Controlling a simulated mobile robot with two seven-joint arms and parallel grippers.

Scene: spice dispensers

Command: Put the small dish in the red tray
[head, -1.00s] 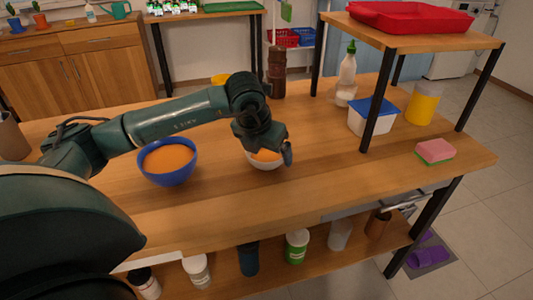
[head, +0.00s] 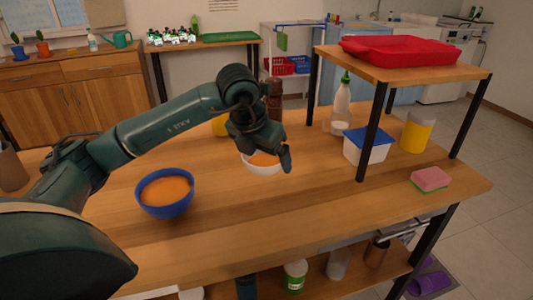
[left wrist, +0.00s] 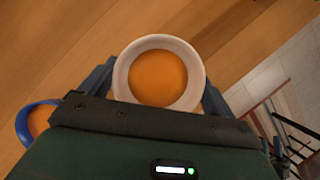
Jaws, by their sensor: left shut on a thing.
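The small dish (head: 262,168) is a white bowl with orange contents. It also shows from above in the left wrist view (left wrist: 121,76), between the two fingers. My left gripper (head: 270,160) is shut on the dish and partly hides it in the head view. The dish is at the middle of the wooden table; I cannot tell whether it is touching the wood. The red tray (head: 408,52) lies on the raised shelf at the upper right, well apart from the gripper. My right gripper is not in view.
A blue bowl (head: 166,208) with orange contents stands left of the dish. The raised shelf (head: 395,78) has black posts. Under and beside it are a blue-lidded tub (head: 366,148), a bottle (head: 341,110), a yellow-labelled container (head: 417,133) and a pink sponge (head: 430,179).

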